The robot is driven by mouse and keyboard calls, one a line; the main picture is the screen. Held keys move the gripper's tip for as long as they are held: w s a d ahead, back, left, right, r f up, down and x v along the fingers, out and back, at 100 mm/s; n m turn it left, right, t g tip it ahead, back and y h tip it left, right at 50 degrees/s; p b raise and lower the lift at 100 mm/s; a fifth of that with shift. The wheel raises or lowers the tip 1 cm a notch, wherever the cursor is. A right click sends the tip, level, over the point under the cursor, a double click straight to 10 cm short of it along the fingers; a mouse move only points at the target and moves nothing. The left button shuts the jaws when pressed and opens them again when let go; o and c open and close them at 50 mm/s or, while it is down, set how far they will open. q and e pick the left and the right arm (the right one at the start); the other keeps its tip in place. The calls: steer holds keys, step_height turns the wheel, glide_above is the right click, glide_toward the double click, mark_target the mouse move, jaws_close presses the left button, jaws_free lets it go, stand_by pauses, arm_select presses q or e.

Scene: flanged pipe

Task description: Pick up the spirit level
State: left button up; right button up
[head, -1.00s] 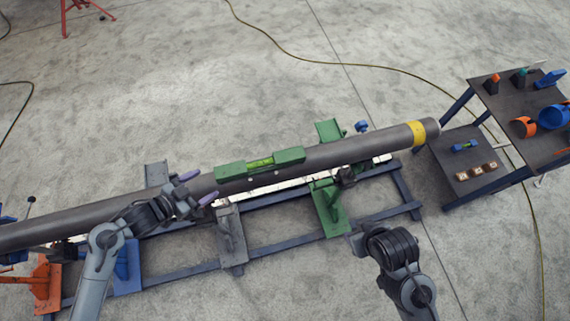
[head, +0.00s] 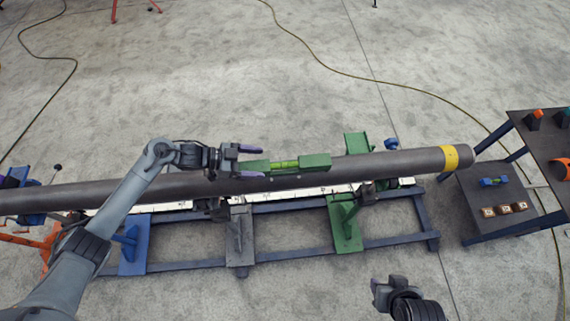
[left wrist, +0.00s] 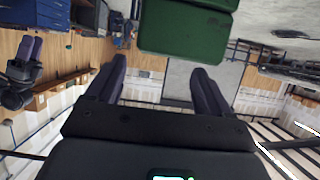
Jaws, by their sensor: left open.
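The green spirit level (head: 314,164) lies along the top of the grey pipe (head: 400,164), with a bright yellow-green vial at its middle. My left gripper (head: 253,161) is open at the level's left end, its purple fingers on the far and near sides of that end. In the left wrist view one green end of the level (left wrist: 185,32) shows just beyond the open fingers (left wrist: 158,72); contact cannot be told. My right gripper (head: 384,290) is at the bottom right, apart from the pipe; its fingers are not clear.
The pipe rests on a blue frame (head: 290,257) with green, grey and blue supports. A dark table (head: 540,135) and a lower shelf (head: 470,190) with small items stand at the right. A yellow cable (head: 345,73) crosses the open floor behind.

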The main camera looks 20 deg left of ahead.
mark_target(279, 163)
arm_select(q)
steer(key=shift+p+x, duration=0.6)
steer(key=shift+x, duration=2.05)
steer(key=shift+w+a, duration=0.1)
steer(key=c, duration=1.4)
steer(key=shift+r, duration=0.1)
